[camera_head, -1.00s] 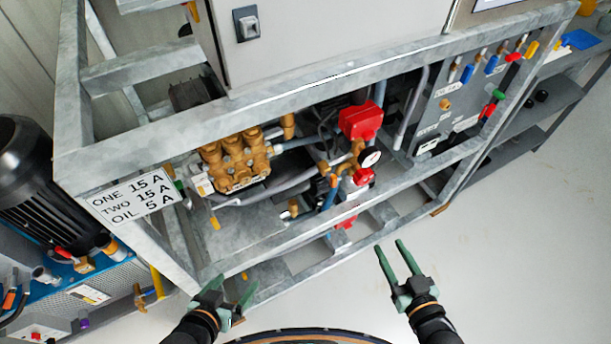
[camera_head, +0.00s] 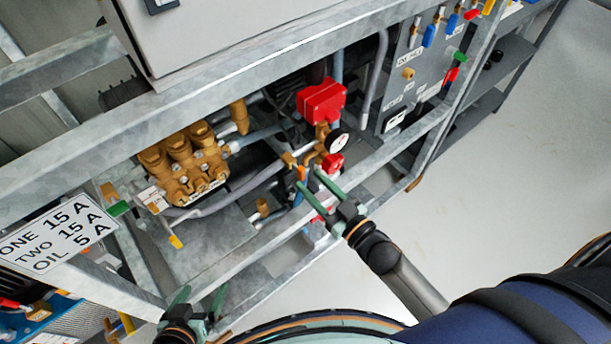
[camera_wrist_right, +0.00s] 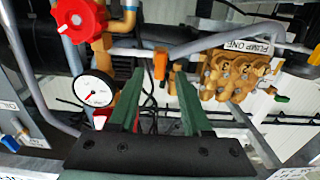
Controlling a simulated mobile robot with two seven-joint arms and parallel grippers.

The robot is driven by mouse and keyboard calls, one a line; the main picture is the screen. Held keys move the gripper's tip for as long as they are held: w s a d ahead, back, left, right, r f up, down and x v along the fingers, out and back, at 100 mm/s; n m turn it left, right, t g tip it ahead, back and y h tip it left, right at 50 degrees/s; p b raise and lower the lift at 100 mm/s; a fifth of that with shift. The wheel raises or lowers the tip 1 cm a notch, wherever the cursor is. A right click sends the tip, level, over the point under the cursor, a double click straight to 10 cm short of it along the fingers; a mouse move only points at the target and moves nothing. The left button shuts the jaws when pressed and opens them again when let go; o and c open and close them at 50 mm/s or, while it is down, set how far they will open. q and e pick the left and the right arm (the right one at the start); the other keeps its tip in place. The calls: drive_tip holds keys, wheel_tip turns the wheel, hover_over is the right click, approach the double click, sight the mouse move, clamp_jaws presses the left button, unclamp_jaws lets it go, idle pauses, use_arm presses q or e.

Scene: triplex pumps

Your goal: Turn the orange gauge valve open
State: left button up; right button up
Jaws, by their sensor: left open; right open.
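The orange valve handle (camera_head: 300,172) is small and sits on the brass pipework left of the white pressure gauge (camera_head: 338,143). In the right wrist view the orange handle (camera_wrist_right: 160,65) shows upright between and beyond my fingertips. The gauge (camera_wrist_right: 95,88) is to its left there. My right gripper (camera_head: 307,179) is open, with its fingers pointing at the handle and one on each side of it in the picture. I cannot tell whether they touch it. It also shows in the right wrist view (camera_wrist_right: 160,82). My left gripper (camera_head: 203,293) is open and empty near the lower frame rail.
A brass pump (camera_head: 183,165) stands left of the valve. A red box (camera_head: 321,101) is above the gauge, and a red knob (camera_wrist_right: 80,18) shows in the wrist view. A galvanized rail (camera_head: 255,252) runs in front. A panel of coloured levers (camera_head: 420,65) is at right.

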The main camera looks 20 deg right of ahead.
sight(304, 175)
drive_tip(key=shift+x, duration=1.5)
clamp_jaws()
